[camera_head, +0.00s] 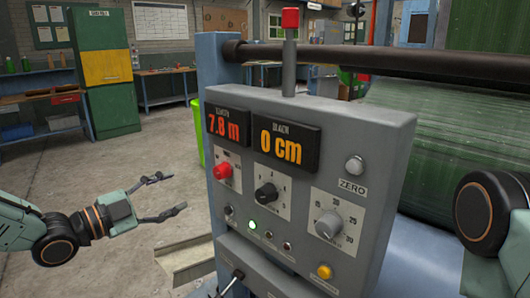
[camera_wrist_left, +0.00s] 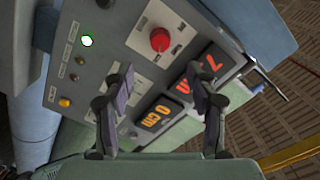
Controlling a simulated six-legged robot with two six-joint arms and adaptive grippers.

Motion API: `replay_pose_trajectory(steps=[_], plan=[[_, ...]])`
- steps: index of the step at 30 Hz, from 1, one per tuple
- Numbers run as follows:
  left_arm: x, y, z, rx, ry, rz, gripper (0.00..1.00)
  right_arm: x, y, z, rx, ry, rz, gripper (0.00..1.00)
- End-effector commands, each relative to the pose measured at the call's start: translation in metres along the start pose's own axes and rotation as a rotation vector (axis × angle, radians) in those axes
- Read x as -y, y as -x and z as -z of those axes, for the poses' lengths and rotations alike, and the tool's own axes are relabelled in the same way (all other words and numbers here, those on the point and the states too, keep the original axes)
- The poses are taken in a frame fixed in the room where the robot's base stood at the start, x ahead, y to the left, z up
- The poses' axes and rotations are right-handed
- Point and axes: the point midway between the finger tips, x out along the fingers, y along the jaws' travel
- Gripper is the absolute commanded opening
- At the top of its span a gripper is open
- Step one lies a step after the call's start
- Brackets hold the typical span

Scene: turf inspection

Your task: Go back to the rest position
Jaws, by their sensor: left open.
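My left gripper (camera_head: 165,196) is open and empty in the head view, left of the grey control panel (camera_head: 385,130) and apart from it. In the left wrist view its two fingers (camera_wrist_left: 160,100) are spread, with the panel (camera_wrist_left: 95,45) behind them. The panel carries a red knob (camera_head: 223,170), a black knob (camera_head: 266,194) and a grey dial (camera_head: 329,224). Its displays read 7.8 m (camera_head: 229,126) and 0 cm (camera_head: 285,145). A green lamp (camera_head: 253,225) is lit. Part of my right arm (camera_head: 485,212) shows at the right edge; its gripper is out of view.
A green turf roll (camera_head: 420,140) lies behind the panel, below a dark horizontal bar (camera_head: 400,60). A metal channel (camera_head: 185,258) is low beside the panel. A green and yellow cabinet (camera_head: 105,75) and workbenches (camera_head: 40,100) stand at the back left. The floor (camera_head: 130,160) between is clear.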

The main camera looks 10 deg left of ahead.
Motion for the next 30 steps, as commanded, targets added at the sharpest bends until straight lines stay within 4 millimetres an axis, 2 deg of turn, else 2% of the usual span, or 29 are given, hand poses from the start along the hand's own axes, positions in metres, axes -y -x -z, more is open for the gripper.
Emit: replay_pose_trajectory(steps=[4,7,8,11,14,18,20,24,27,30], plan=[[-0.003,0.001,-0.018,0.115,0.317,0.054,0.58,0.000,0.000,0.000,0.000,0.000,0.000,0.40],[-0.027,0.000,-0.028,0.224,0.563,0.062,0.58,0.000,0.000,0.000,0.000,0.000,0.000,0.40],[-0.038,0.001,-0.032,0.265,0.636,0.062,0.58,0.000,0.000,0.000,0.000,0.000,0.000,0.40],[-0.089,0.009,-0.045,0.424,0.871,0.050,0.58,0.000,0.000,0.000,0.000,0.000,0.000,0.40],[-0.151,0.028,-0.056,0.618,1.077,0.038,0.58,0.000,-0.001,0.000,0.000,0.000,0.000,0.40],[-0.233,0.069,-0.061,0.897,1.274,0.033,0.58,0.000,-0.001,0.000,0.000,0.000,0.000,0.40],[-0.266,0.092,-0.060,1.018,1.329,0.033,0.58,0.000,-0.001,0.000,0.000,0.000,0.000,0.40],[-0.334,0.152,-0.049,1.296,1.389,0.024,0.58,0.000,-0.002,0.000,0.000,0.000,0.000,0.40],[-0.375,0.198,-0.036,1.475,1.370,-0.005,0.58,0.000,-0.002,0.000,0.000,0.000,0.000,0.40],[-0.406,0.237,-0.021,1.603,1.316,-0.070,0.58,0.000,-0.003,0.000,0.000,0.000,0.000,0.40]])
